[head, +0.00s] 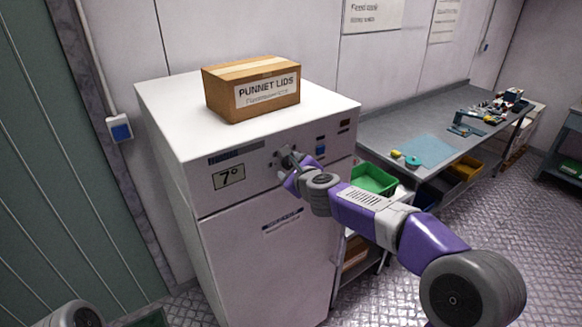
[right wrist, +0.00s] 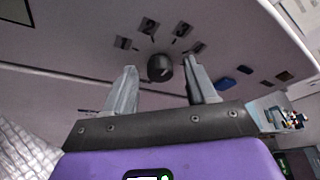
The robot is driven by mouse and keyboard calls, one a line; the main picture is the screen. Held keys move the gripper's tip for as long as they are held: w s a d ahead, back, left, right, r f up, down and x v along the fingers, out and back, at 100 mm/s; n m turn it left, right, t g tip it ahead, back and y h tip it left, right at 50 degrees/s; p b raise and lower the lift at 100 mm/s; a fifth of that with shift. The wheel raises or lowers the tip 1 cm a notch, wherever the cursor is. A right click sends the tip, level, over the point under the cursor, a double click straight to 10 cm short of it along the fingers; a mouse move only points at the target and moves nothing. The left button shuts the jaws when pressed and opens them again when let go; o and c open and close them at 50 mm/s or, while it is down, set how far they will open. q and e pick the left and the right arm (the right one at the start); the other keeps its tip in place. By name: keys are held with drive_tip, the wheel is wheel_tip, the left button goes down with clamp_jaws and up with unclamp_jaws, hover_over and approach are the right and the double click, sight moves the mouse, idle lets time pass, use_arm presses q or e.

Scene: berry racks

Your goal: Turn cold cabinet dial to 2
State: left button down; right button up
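The cold cabinet (head: 265,250) is a white upright unit with a "7°" display (head: 229,177) on its front. Its dial (right wrist: 160,68) is a small dark round knob, with labels 1, 2, 3 and a partly hidden one fanned around it in the right wrist view. I cannot tell clearly which number the dial points at. My right gripper (head: 285,162) is at the cabinet's front panel and largely hides the dial in the head view. In the right wrist view the right gripper (right wrist: 160,64) is open, its fingers on either side of the dial with gaps. My left gripper is out of view.
A cardboard box labelled "PUNNET LIDS" (head: 253,88) sits on the cabinet. Right of the cabinet are a green bin (head: 373,180) and a grey workbench (head: 385,132) with a blue mat (head: 430,151). A blue switch (right wrist: 226,83) is on the panel right of the dial.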

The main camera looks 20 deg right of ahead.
drive_tip(key=c, duration=1)
drive_tip(key=n+b, duration=0.1)
drive_tip(key=b, duration=0.1)
drive_tip(key=n+t+h+b, duration=0.1)
drive_tip(key=b, duration=0.1)
drive_tip(key=shift+a+f+n, duration=0.15)
drive_tip(key=shift+f+n, duration=0.2)
drive_tip(key=shift+n, duration=0.05)
drive_tip(key=shift+n+t+h+b, duration=0.4)
drive_tip(key=shift+n+t+b, duration=0.3)
drive_tip(key=shift+n+b, duration=1.1)
drive_tip(key=o, duration=1)
drive_tip(key=shift+o, duration=0.2)
drive_tip(key=shift+s, duration=0.1)
